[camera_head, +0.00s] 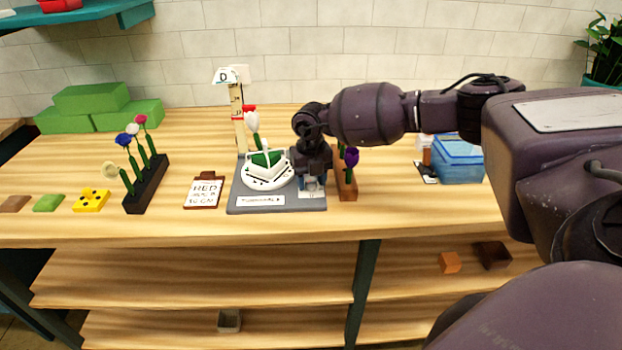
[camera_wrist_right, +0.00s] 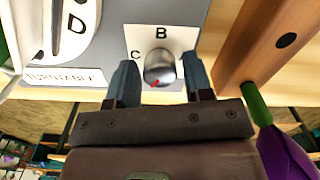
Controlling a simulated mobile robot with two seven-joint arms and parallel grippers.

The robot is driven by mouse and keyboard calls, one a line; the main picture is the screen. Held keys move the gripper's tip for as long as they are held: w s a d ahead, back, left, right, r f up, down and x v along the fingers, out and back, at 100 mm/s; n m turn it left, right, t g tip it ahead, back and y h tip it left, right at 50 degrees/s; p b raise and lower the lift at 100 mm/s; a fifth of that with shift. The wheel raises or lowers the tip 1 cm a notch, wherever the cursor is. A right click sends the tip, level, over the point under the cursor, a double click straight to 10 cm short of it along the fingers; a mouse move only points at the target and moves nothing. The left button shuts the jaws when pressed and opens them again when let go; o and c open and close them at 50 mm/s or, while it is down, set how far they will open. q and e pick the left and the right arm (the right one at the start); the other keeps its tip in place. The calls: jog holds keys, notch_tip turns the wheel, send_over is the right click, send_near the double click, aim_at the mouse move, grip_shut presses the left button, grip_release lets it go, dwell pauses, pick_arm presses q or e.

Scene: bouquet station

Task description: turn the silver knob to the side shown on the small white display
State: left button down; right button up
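The silver knob (camera_wrist_right: 160,66) sits on a grey base plate in the right wrist view, with B above it and C to its left. A red mark on the knob points toward the bottom, slightly left. The label at its right is mostly behind a finger, and the side below is hidden. My right gripper (camera_wrist_right: 160,75) is open, its fingers on either side of the knob with small gaps. In the head view my right gripper (camera_head: 313,170) covers the knob. The small white display (camera_head: 229,75) on a post reads D. My left gripper is not in view.
A white turntable (camera_head: 253,181) with a green block and a white flower stands left of the gripper. A wooden holder (camera_head: 347,190) with a purple flower is close on the right. A clipboard (camera_head: 204,190), a dark flower rack (camera_head: 146,185) and a blue box (camera_head: 458,160) stand farther off.

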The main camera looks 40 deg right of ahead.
jog(key=c, duration=0.6)
jog(key=shift+c, duration=0.2)
jog(key=shift+n, duration=3)
jog(key=o, duration=0.9)
